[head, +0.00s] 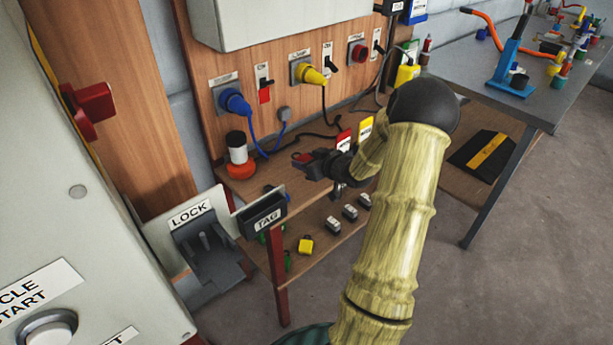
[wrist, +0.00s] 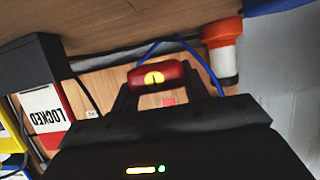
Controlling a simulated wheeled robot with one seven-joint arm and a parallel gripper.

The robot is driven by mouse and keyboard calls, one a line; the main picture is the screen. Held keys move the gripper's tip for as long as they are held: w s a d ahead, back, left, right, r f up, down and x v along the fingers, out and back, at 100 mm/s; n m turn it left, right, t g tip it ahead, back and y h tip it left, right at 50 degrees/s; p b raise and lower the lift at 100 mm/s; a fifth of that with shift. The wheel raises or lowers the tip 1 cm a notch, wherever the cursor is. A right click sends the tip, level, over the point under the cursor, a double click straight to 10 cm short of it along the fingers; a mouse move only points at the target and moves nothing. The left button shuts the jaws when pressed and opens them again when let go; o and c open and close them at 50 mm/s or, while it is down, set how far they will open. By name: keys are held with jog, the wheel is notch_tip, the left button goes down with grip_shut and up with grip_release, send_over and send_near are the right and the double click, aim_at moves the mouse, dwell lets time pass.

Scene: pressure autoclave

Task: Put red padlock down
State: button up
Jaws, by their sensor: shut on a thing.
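The red padlock (wrist: 160,77) shows in the wrist view as a red rounded body with a yellow keyway face. It sits between the two fingers of my gripper (wrist: 162,92), which is shut on it. In the head view my gripper (head: 308,164) reaches left over the wooden bench, with a small part of the red padlock (head: 301,158) showing at its tip. The padlock's shackle cannot be made out. I cannot tell whether the padlock touches the bench top (head: 250,186).
An orange-and-white beacon (head: 239,163) stands left of my gripper. Red and yellow tags (head: 343,143) stand behind it. A LOCK bracket (head: 208,250) and a TAG holder (head: 262,219) are in front at left. Cables cross the bench back.

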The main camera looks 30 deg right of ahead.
jog(key=shift+f, duration=0.45)
jog(key=shift+f, duration=0.15)
jog(key=shift+f+b, duration=0.35)
jog(key=shift+f, duration=1.4)
jog(key=shift+f, duration=0.15)
jog(key=o, duration=1)
jog(key=shift+o, duration=0.2)
